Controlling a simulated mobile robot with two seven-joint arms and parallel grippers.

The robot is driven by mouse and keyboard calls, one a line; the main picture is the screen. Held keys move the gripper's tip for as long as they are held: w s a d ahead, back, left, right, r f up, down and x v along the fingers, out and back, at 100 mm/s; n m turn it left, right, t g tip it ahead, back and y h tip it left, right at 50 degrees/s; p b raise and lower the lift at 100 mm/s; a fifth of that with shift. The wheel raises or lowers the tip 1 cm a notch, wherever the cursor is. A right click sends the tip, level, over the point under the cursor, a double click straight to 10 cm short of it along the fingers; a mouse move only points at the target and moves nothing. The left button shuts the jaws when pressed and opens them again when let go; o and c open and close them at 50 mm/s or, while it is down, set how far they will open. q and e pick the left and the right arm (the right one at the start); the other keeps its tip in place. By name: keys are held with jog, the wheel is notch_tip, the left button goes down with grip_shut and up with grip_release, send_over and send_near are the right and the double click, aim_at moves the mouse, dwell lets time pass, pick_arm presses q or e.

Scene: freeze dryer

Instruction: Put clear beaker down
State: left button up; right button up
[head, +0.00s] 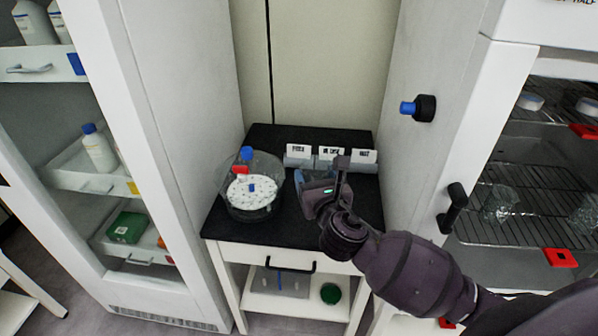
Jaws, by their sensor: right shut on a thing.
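My right gripper (322,184) reaches in from the lower right and is over the black worktop (285,233), in front of the label holders. It is shut on the clear beaker (312,176), which shows only as a bluish see-through patch at the fingers. The gripper hides most of it, and I cannot tell whether its base touches the worktop. My left gripper is not in view.
A clear round vessel with a white perforated plate (237,187) stands left of the gripper. Label cards (330,153) stand behind it. Cabinets flank the worktop. Glassware (499,204) sits on a wire rack at right. The front-left worktop is clear.

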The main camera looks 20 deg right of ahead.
jog(key=w+d+m+g+h+b, duration=0.2)
jog(key=w+d+m+h+b, duration=0.15)
jog(key=w+d+h, duration=0.6)
jog(key=f+y+b, duration=0.1)
jog(key=f, duration=0.5)
jog(key=s+d+f+y+b, duration=0.1)
jog(key=f+b, duration=0.1)
jog(key=f, duration=0.5)
jog(key=d+f+m+y+b, duration=0.1)
jog(key=f+b, duration=0.1)
jog(key=f, duration=0.4)
jog(key=shift+s+d+f+g, duration=0.15)
jog(key=shift+s+d+g, duration=0.05)
jog(key=shift+s+g, duration=0.1)
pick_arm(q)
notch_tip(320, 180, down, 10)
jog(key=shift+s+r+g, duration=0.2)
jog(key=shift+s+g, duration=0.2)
pick_arm(e)
jog(key=shift+y, duration=0.25)
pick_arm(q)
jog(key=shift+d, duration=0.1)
pick_arm(e)
jog(key=shift+f, duration=0.1)
jog(key=o, duration=0.9)
jog(key=shift+c, duration=0.2)
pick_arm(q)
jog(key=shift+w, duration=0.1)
pick_arm(e)
jog(key=shift+o, duration=0.4)
